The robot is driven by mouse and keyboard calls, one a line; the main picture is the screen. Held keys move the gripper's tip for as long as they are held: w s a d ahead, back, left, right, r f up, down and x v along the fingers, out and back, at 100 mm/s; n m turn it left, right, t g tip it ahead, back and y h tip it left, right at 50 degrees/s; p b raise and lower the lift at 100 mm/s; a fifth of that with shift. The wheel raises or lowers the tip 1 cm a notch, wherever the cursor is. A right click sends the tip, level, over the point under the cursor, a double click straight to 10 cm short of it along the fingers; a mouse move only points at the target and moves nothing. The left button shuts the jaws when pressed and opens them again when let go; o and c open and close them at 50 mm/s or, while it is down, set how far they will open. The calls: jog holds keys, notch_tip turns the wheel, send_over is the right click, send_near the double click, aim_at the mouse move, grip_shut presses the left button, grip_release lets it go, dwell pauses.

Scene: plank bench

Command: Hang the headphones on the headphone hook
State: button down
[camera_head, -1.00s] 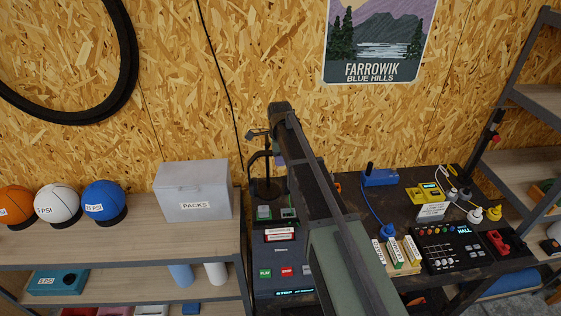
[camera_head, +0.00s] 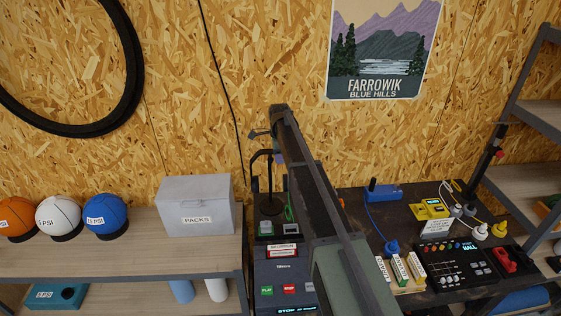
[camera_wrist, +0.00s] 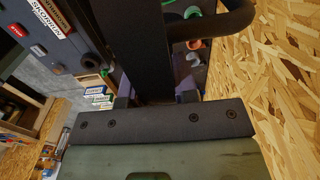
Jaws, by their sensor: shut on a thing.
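My gripper (camera_head: 279,157) is partly hidden behind my arm in the head view, in front of the board wall. In the wrist view my gripper (camera_wrist: 157,88) has a wide dark band between its two fingers. This looks like part of the black headphones (camera_wrist: 140,45). In the head view a black curved piece (camera_head: 253,165), probably the headphones, reaches left from the fingers and bends down. A dark upright post (camera_head: 268,182) stands below and behind it on the bench, probably the headphone hook. Its top is hard to separate from the curved piece, so contact cannot be told.
A grey PACKS box (camera_head: 196,214) and several balls stand on the left shelf. A device with play and stop buttons (camera_head: 283,270) lies below my arm. A mixer (camera_head: 455,263), cables and a blue box (camera_head: 384,190) crowd the right bench. The wall is close behind.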

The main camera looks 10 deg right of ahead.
jog(key=shift+w+d+f+b, duration=0.1)
jog(key=shift+w+f+b, duration=0.85)
jog(key=c, duration=0.8)
grip_release()
jog(key=shift+r, duration=0.15)
notch_tip(320, 180, up, 7)
jog(key=p, duration=0.7)
jog(key=shift+r+p, duration=0.15)
jog(key=shift+p, duration=0.15)
